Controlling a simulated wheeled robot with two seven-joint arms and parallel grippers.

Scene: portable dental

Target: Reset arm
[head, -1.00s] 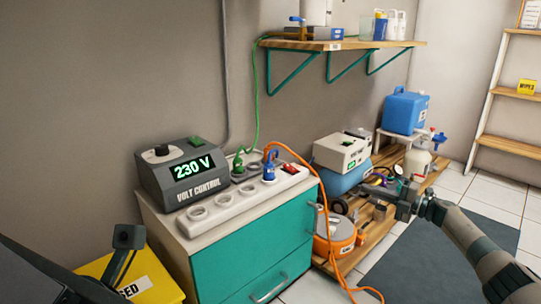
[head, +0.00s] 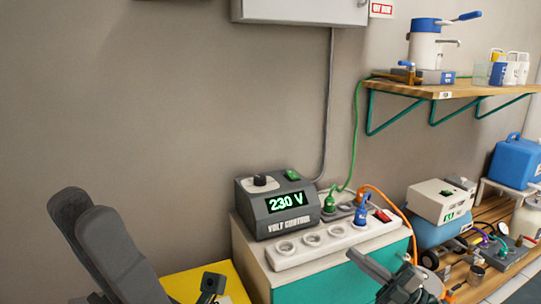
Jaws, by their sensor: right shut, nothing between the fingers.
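My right gripper (head: 372,268) is at the bottom of the head view, right of centre, in front of the teal cabinet front. Its fingers are shut with nothing between them, and they point up and to the left. My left gripper (head: 211,284) is partly in view at the bottom edge, in front of the yellow box. Its jaws are not clear. A large dark part of my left arm rises at the lower left.
A volt control unit (head: 278,206) reading 230 V and a white power strip (head: 330,240) with green, blue and orange plugs stand on the cabinet. A yellow box (head: 180,284) is at lower left. A shelf (head: 455,91) and loaded wooden platform are at right.

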